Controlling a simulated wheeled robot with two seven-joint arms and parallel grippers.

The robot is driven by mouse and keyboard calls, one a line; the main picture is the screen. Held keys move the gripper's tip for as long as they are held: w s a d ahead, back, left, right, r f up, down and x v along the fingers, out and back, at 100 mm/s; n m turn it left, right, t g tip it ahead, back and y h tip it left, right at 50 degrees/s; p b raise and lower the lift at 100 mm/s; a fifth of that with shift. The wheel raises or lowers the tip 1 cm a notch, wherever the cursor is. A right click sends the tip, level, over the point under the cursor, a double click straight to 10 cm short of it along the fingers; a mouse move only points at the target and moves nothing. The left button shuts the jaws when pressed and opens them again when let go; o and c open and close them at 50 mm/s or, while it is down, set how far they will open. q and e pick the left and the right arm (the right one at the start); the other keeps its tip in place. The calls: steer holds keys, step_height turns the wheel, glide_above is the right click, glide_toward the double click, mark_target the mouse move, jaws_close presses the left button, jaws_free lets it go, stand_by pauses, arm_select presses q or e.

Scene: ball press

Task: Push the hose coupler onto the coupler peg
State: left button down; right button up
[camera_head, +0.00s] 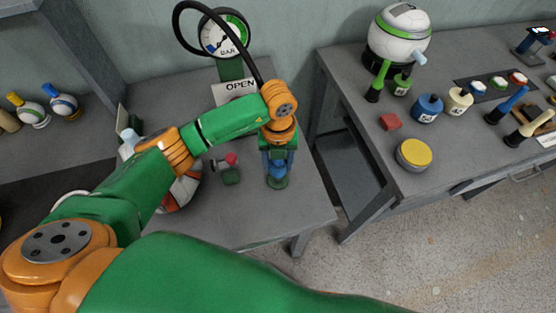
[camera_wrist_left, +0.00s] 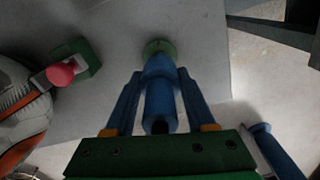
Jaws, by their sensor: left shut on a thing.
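My left gripper (camera_head: 278,158) points down over the small table and is shut on the blue hose coupler (camera_wrist_left: 160,98). The coupler also shows between the fingers in the head view (camera_head: 278,166). The green base of the coupler peg (camera_head: 278,183) stands on the table right below it. In the left wrist view the peg base (camera_wrist_left: 158,47) lies at the coupler's far end, roughly in line with it. The coupler hides the peg's shaft, so I cannot tell how far it sits on it. My right gripper is not in view.
A green block with a red knob (camera_head: 231,170) stands left of the peg. A white and orange ball (camera_head: 183,188) is partly behind my arm. A gauge (camera_head: 226,36) with a black hose (camera_head: 183,40) stands at the back. The table's right edge is near.

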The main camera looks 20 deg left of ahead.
mark_target(278, 170)
arm_select(q)
steer(key=shift+f+b, duration=1.9)
steer(key=shift+f, duration=0.25)
steer(key=shift+c, duration=0.8)
jaws_free()
steer(key=shift+r, duration=0.15)
step_height(278, 170, up, 7)
steer(key=shift+f+b, duration=0.1)
steer(key=shift+b, duration=0.55)
